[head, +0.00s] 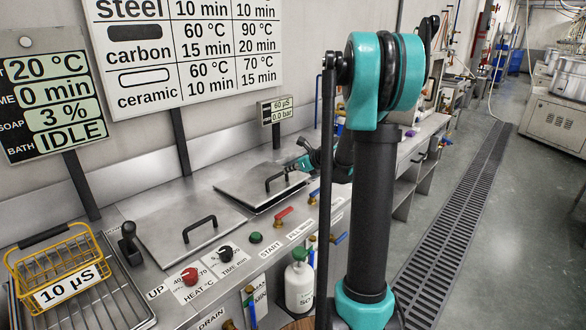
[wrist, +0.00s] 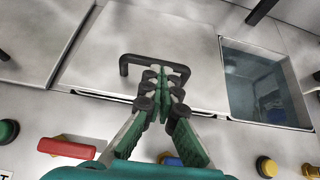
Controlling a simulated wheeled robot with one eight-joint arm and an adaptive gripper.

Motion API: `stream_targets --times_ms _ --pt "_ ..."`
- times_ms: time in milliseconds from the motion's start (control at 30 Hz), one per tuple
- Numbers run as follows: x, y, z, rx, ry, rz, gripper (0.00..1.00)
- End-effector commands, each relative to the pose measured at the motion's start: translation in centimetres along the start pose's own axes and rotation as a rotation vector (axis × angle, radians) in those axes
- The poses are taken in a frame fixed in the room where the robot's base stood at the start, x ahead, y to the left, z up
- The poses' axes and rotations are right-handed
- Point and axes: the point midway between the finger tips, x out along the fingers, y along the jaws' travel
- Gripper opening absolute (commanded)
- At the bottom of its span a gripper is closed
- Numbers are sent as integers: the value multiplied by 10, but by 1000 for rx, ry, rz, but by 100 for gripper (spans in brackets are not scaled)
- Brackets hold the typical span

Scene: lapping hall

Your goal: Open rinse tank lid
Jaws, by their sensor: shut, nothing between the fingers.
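The steel lid beside my gripper, which I take to be the rinse tank lid (head: 240,186), lies flat on the bench with a dark gap under its front edge. Its black bar handle (head: 274,182) stands on top. In the wrist view the lid (wrist: 150,40) fills the upper middle, with the handle (wrist: 125,66) partly behind my fingers. My gripper (head: 290,168) is shut and empty at the handle's right end; it also shows in the wrist view (wrist: 164,75). I cannot tell whether the fingertips touch the handle. An open tank (wrist: 262,85) shows right of the lid.
Another closed lid (head: 165,225) with a black handle lies to the left. Knobs, a red lever (head: 284,212) and a green button (head: 255,238) line the bench front. A yellow basket (head: 62,268) stands at far left. A small display post (head: 275,110) rises behind the lid.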

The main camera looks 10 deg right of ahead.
Motion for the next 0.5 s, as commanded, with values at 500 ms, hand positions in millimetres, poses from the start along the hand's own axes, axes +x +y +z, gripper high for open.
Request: stream_targets --times_ms 500 --pt "50 1 0 0 0 1 0"
